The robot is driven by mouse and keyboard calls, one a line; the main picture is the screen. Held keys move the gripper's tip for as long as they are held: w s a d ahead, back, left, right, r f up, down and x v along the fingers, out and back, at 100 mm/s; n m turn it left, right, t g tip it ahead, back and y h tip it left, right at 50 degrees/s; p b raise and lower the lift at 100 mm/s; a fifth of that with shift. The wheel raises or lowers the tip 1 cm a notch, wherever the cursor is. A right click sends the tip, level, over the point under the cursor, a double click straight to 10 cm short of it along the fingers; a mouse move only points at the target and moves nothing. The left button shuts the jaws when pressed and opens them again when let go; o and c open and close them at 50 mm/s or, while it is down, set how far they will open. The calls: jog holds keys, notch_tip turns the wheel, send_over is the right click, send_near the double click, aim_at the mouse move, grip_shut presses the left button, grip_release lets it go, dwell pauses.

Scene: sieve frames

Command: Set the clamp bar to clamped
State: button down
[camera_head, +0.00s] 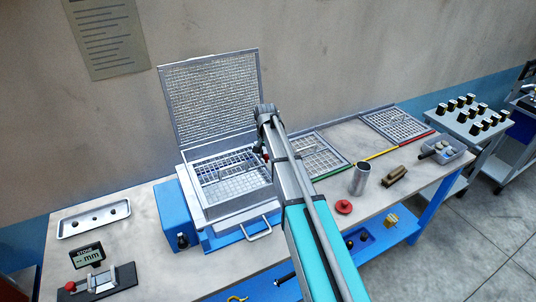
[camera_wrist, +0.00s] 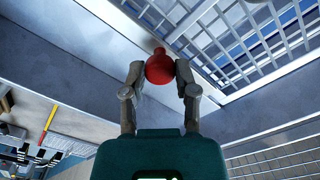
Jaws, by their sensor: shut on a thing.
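In the wrist view my gripper (camera_wrist: 159,72) is shut on a red ball knob (camera_wrist: 159,66), one finger on each side. A short red neck joins the knob toward a grey metal edge beside wire mesh. I take it for the clamp bar's handle; the bar itself is not clearly seen, and I cannot tell its position. In the head view the sieve machine (camera_head: 235,218) stands with its mesh lid (camera_head: 212,98) raised and a wire grid (camera_head: 228,178) inside. My arm reaches its right side and hides most of the gripper and the knob.
A blue box (camera_head: 176,215) is on the machine's left. A gauge stand (camera_head: 98,280) and shallow tray (camera_head: 94,218) lie further left. Right of my arm are framed sieves (camera_head: 398,124), a metal cup (camera_head: 360,179), a red disc (camera_head: 344,207) and a brush (camera_head: 395,180).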

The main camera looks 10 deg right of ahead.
jog(key=shift+a, duration=0.3)
jog(key=c, duration=0.7)
grip_release()
jog(key=shift+o, duration=0.2)
jog(key=shift+d, duration=0.15)
jog(key=shift+r, duration=0.1)
